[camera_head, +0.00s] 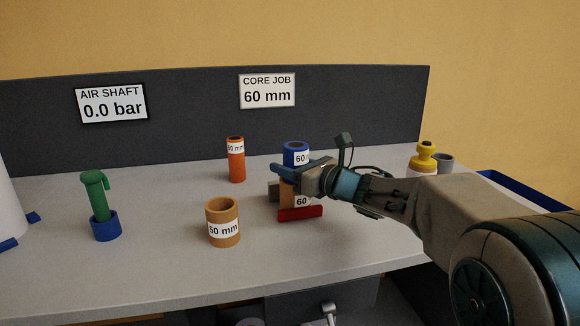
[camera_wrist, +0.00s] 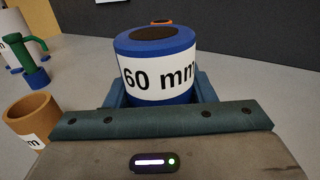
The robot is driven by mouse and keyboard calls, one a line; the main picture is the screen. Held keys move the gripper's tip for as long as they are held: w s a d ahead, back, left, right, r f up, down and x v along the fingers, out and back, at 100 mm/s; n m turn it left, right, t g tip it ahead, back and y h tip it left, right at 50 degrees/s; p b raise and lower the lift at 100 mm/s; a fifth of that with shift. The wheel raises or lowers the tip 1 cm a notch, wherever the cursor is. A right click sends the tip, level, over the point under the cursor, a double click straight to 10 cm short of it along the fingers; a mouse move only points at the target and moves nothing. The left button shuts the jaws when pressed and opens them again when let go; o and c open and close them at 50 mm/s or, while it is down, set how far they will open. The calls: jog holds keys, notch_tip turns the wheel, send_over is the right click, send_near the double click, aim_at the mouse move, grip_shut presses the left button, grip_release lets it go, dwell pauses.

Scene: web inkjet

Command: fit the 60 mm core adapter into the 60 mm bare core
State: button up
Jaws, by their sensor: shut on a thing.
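The 60 mm core adapter is a blue cylinder with a white label (camera_head: 294,147). It stands upright between my gripper's jaws and fills the middle of the wrist view (camera_wrist: 155,62). My gripper (camera_head: 283,171) is shut on it. The 60 mm bare core is tan, with a "60" label (camera_head: 301,201). It stands below my gripper, between a grey block and a red bar (camera_head: 300,214). My gripper hides its top, so I cannot tell whether the adapter's lower end touches it. The wrist view does not show this core.
A tan core labelled 50 mm (camera_head: 223,224) stands at the front. An orange cylinder (camera_head: 236,162) stands behind it. A green-handled tool in a blue base (camera_head: 104,225) is at left. A yellow-topped bottle (camera_head: 424,160) and grey cup (camera_head: 444,163) stand beyond my arm.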

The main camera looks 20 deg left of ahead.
jog(key=shift+f+b, duration=1)
jog(key=shift+b, duration=0.1)
jog(key=o, duration=1.1)
jog(key=p+v, duration=0.1)
jog(key=v, duration=1.3)
jog(key=shift+a, duration=0.1)
